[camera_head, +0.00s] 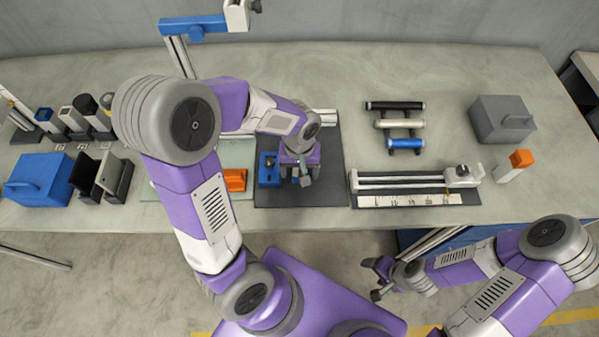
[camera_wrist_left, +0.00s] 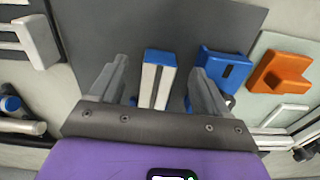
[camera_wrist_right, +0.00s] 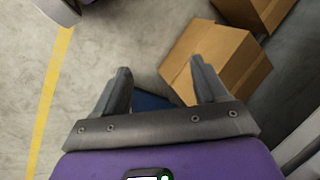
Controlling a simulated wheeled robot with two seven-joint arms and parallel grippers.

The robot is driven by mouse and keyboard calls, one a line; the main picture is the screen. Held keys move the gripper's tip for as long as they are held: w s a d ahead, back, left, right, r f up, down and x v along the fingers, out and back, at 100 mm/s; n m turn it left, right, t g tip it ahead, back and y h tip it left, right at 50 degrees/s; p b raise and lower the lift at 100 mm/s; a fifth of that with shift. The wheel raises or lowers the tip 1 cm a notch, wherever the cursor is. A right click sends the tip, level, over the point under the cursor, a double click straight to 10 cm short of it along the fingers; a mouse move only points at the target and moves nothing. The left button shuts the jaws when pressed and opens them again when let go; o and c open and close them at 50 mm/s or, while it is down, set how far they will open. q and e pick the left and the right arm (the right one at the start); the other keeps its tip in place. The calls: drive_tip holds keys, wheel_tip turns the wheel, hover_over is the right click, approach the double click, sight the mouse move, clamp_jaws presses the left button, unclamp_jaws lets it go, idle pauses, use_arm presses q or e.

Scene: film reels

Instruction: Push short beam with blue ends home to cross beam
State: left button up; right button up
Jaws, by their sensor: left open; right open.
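The short beam with blue ends (camera_wrist_left: 157,76) is a pale grooved bar. It shows in the left wrist view between the open fingers of my left gripper (camera_wrist_left: 158,88), its near blue end uppermost and its other end hidden by the gripper body. In the head view my left gripper (camera_head: 302,180) is low over the dark mat (camera_head: 325,185) and covers most of the beam. A pale bar, probably the cross beam (camera_head: 324,118), runs along the mat's back edge, mostly behind my arm. Contact between the beams is hidden. My right gripper (camera_head: 378,279) is open and empty, off the table's front.
A blue block (camera_head: 267,170) stands just left of my left gripper, with an orange block (camera_head: 236,180) beyond it. A railed fixture with a scale (camera_head: 410,200) lies to the right. Cardboard boxes (camera_wrist_right: 215,60) are on the floor below my right gripper.

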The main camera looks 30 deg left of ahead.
use_arm(q)
drive_tip(key=shift+r+p, duration=0.4)
drive_tip(key=shift+r, duration=1.75)
